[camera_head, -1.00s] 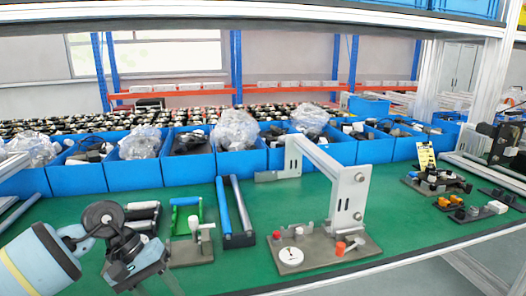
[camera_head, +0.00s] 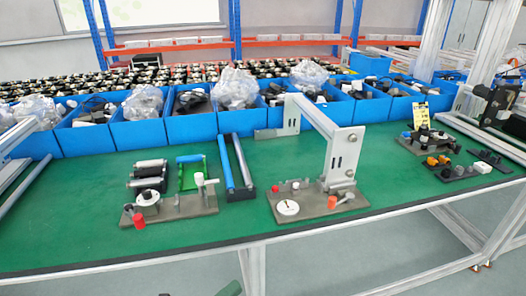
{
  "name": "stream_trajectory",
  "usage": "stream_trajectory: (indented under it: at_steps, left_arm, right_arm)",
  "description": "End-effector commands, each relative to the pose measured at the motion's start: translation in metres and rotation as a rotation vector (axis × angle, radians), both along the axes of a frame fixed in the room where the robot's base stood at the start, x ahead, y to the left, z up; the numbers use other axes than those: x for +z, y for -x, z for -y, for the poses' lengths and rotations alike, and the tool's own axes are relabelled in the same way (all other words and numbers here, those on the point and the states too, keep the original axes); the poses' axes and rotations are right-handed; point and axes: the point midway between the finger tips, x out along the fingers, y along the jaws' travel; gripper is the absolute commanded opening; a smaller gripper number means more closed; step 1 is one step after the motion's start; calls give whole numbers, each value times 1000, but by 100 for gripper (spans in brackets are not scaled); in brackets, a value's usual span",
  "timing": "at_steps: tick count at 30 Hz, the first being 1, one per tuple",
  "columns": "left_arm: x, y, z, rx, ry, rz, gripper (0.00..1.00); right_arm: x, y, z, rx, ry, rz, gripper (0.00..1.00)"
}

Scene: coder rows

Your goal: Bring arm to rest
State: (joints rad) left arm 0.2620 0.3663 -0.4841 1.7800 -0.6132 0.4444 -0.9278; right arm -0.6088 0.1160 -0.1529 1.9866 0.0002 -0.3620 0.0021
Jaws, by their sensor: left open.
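My left gripper (camera_head: 228,289) shows only as what looks like a small dark sliver at the bottom edge of the head view, below the table front. It is open, with nothing seen in it. Most of it and its arm are out of the picture. The green table (camera_head: 90,240) in front has no arm over it. My right gripper is not in view.
Two grey fixture plates stand on the table, the left plate (camera_head: 185,208) and the right plate (camera_head: 320,203) beside a metal bracket (camera_head: 342,150). Blue bins (camera_head: 140,133) line the back. Small fixtures (camera_head: 430,145) stand at right. The front left tabletop is clear.

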Motion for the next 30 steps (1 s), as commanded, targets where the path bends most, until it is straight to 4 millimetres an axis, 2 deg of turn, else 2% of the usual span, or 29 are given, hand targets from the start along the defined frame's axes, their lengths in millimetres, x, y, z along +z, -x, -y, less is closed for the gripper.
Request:
stream_trajectory:
  at_steps: [3, 8, 11, 15, 18, 21, 24, 30]
  left_arm:
    - [-27, 16, -23, 122, 205, -324, 45]
    - [-75, 50, -58, 299, 492, -741, 45]
    - [-108, 83, -79, 425, 680, -985, 45]
    - [-150, 142, -105, 616, 943, -1293, 45]
    - [-172, 184, -118, 742, 1106, -1459, 45]
    - [-186, 218, -126, 844, 1228, -1571, 45]
    - [-193, 239, -131, 905, 1302, -1631, 45]
    - [-197, 248, -133, 935, 1335, -1660, 45]
  right_arm:
    - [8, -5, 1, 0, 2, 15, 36]
    - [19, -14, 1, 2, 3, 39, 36]
    - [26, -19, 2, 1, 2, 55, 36]
    - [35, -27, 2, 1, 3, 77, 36]
    - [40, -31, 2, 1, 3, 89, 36]
    - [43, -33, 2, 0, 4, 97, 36]
    - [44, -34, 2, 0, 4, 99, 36]
    - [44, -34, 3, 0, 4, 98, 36]
